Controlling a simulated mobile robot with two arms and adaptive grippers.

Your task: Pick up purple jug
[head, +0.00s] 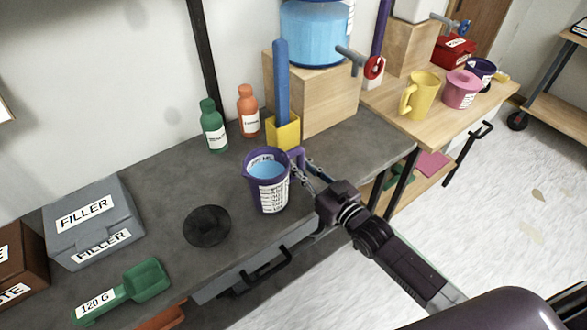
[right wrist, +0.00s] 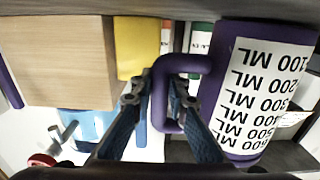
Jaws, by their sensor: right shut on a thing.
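The purple jug (head: 268,187) stands upright near the front edge of the grey worktop, holding light blue liquid. It has a white measuring label. I cannot tell whether its base touches the worktop. My right gripper (head: 303,172) reaches in from the lower right and is shut on the jug's handle. My left gripper is not in view.
A yellow holder (head: 283,132) with a blue upright stick stands close behind the jug, by a wooden block (head: 325,97) under a blue water tank. A black disc (head: 207,226) lies to the left. Green (head: 214,127) and orange (head: 248,112) bottles stand behind.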

